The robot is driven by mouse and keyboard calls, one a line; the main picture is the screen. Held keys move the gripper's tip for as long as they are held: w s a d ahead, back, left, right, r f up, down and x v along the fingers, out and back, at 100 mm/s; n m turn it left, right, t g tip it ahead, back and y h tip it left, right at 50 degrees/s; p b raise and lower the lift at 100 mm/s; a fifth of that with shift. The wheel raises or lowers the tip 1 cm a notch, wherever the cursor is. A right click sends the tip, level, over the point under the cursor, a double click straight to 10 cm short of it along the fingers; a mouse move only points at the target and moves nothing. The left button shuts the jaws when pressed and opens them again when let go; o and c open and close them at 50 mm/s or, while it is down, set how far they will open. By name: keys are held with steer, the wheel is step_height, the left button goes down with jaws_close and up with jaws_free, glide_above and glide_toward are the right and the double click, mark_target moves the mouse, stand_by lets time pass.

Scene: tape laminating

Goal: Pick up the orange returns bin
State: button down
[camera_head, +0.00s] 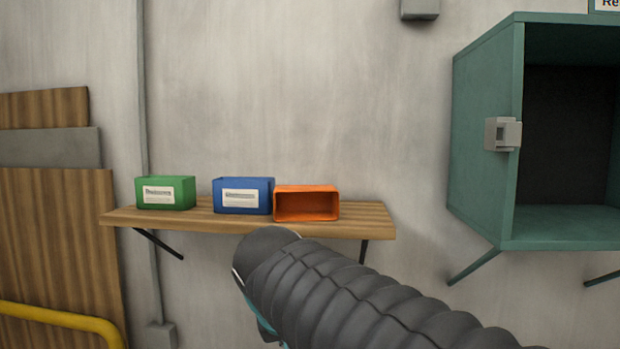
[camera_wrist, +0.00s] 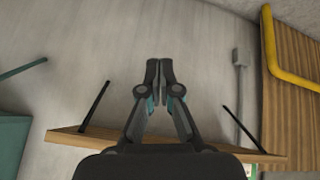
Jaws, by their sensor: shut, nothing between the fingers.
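The orange returns bin (camera_head: 306,205) sits on the right part of a wooden wall shelf (camera_head: 372,217) in the head view. Its open side faces me and its inside looks empty. In the wrist view I cannot make out the orange bin; my gripper's dark body covers much of the shelf (camera_wrist: 75,138). My gripper (camera_wrist: 159,72) shows there with its two fingertips together and nothing between them. In the head view my ribbed dark arm rises from the lower right to just below the shelf, and the fingers are hidden.
A blue bin (camera_head: 243,196) stands close left of the orange one, and a green bin (camera_head: 165,193) farther left. A teal open cabinet (camera_head: 484,140) hangs at the right. Wooden boards (camera_head: 60,240) and a yellow rail (camera_head: 60,319) are at the left.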

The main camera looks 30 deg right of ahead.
steer(key=w+d+r+m+h, duration=0.4)
steer(key=w+r+m+h, duration=0.1)
steer(key=w+r, duration=0.9)
steer(key=m+t+h, duration=0.1)
steer(key=m+h, duration=0.3)
glide_toward(306, 186)
steer(key=w+d, duration=0.1)
steer(key=d, duration=0.1)
steer(key=w+d+p, duration=0.1)
steer(key=w+d, duration=0.1)
steer(key=d, duration=0.1)
steer(key=w+d+p, duration=0.1)
steer(key=d, duration=0.2)
steer(key=shift+w+d+f, duration=0.1)
steer(key=shift+w, duration=0.25)
steer(key=shift+w+d+f+b, duration=0.15)
steer(key=shift+f+b, duration=0.3)
steer(key=shift+f, duration=0.45)
